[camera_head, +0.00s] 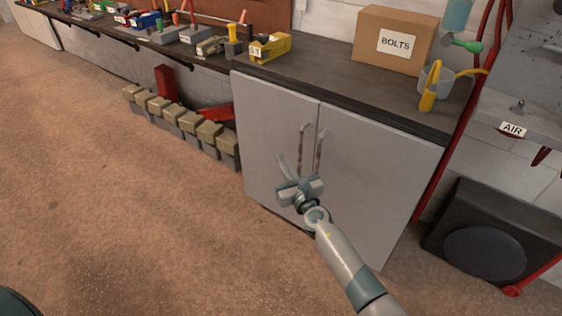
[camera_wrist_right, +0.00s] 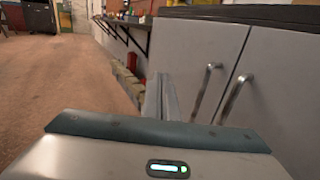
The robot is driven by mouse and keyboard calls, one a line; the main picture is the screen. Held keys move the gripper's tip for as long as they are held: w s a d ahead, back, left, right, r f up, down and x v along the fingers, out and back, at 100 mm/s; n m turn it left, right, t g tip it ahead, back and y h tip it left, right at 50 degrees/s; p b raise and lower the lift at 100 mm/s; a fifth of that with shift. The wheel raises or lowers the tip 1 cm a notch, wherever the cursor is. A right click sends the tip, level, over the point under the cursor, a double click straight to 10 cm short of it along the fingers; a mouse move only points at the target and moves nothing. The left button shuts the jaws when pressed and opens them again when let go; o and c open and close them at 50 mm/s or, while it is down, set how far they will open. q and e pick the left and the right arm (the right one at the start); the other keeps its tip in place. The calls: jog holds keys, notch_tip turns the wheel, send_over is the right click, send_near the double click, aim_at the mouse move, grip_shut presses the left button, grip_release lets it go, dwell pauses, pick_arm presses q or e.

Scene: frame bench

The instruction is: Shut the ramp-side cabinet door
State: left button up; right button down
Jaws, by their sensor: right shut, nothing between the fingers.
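The grey cabinet under the bench has a left door (camera_head: 270,120) and a right door (camera_head: 375,170), each with a bar handle near the middle seam. Both doors look flush with the front. I cannot tell which one is ramp-side. My right gripper (camera_head: 284,164) is shut and empty, in front of the left door, left of the left handle (camera_head: 303,147) and the right handle (camera_head: 320,150). In the right wrist view its fingers (camera_wrist_right: 160,97) lie together beside the left door (camera_wrist_right: 195,60); I cannot tell whether they touch it. My left gripper is not in view.
A cardboard BOLTS box (camera_head: 395,42), a yellow tape dispenser (camera_head: 270,47) and a grey cup (camera_head: 436,82) stand on the bench. Several lidded bins (camera_head: 185,122) line the floor left of the cabinet. A black speaker-like box (camera_head: 490,235) stands right. Open floor lies front left.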

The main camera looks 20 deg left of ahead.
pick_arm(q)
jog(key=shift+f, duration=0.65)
pick_arm(e)
jog(key=shift+s+a, duration=0.2)
jog(key=shift+s, duration=0.2)
